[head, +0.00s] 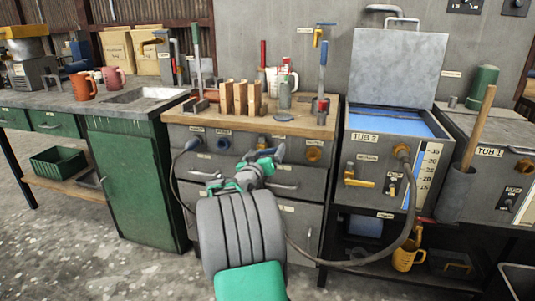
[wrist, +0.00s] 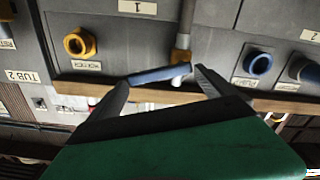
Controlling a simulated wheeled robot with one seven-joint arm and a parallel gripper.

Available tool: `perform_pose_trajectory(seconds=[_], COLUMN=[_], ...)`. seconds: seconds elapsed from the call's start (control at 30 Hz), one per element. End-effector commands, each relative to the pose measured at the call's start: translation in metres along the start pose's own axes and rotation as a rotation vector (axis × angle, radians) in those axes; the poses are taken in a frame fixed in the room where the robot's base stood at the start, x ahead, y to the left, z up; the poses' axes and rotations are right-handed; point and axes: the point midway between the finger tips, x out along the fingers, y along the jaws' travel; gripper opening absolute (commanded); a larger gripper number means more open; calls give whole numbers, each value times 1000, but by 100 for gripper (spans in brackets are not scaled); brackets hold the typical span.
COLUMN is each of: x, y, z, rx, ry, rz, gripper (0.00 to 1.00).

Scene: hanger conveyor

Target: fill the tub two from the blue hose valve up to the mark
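Tub two (head: 365,150) stands right of the bench, lid raised, with blue water (head: 400,122) visible inside. Its white level scale (head: 427,165) is on the front; the fill mark is too small to make out. A dark hose (head: 398,258) runs from the bench's left socket (head: 193,144) to tub two's front inlet (head: 402,152). My gripper (head: 262,165) is at the bench front. In the wrist view my gripper (wrist: 163,78) has its fingers apart, with a blue valve lever (wrist: 160,74) across the gap. I cannot tell whether they touch it. The arm hides much of the valve in the head view.
A yellow-ringed socket (head: 313,153) and a blue socket (head: 223,143) are on the bench front. Tub two has a yellow-handled valve (head: 358,178). Wooden blocks and tools crowd the benchtop (head: 300,124). Tub one (head: 490,170) is at the right. The hose hangs low right of my arm.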

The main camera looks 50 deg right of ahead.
Motion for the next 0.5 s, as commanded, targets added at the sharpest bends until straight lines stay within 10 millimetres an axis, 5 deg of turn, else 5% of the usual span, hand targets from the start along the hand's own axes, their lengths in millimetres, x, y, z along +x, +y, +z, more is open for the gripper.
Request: perform_pose_trajectory(seconds=[0.3,0.5], x=[-2,-36], y=[0,0], z=[-1,-3], rx=[2,0], ry=[1,0], rz=[0,-4], gripper=[100,100])
